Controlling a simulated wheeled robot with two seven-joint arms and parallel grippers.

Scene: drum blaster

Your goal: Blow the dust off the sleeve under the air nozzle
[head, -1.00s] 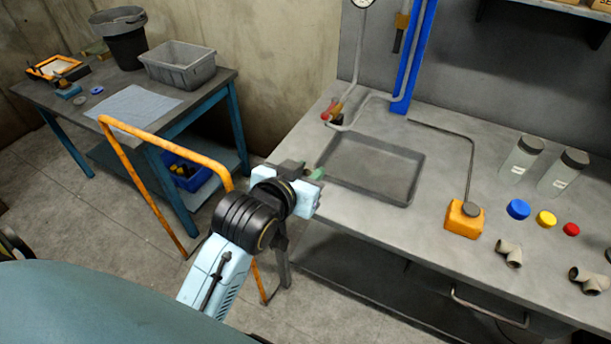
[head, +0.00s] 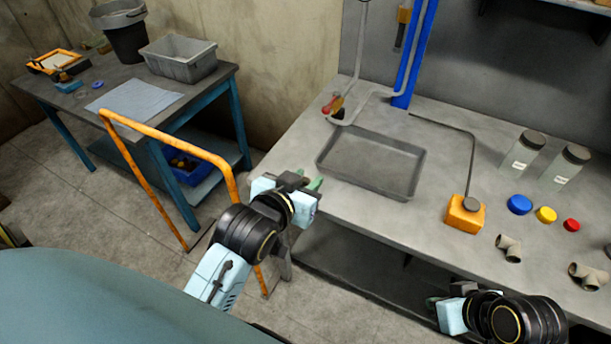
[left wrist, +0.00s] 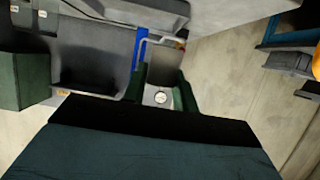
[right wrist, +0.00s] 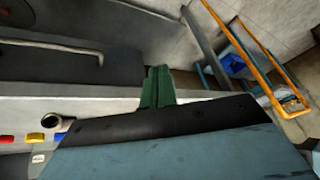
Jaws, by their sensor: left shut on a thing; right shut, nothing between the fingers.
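My left gripper (head: 316,184) is left of the bench's tray. In the left wrist view its green fingers (left wrist: 161,90) stand apart, with a small grey thing (left wrist: 153,102) between them; I cannot make out for certain that it is the sleeve. A bent grey pipe (head: 357,60) with a red-and-orange fitting (head: 333,104) comes down at the tray's back left; the air nozzle itself is not clear. An orange block with a dark round top (head: 465,214) stands right of the tray. My right gripper (head: 431,303) is at the bench's front, shut and empty in the right wrist view (right wrist: 157,88).
The shallow grey tray (head: 413,184) lies on the bench, with a blue post (head: 408,80) behind it. Jars (head: 523,152), coloured caps (head: 519,205) and pipe fittings (head: 509,248) stand at the right. An orange rail (head: 165,133) stands beside my left arm.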

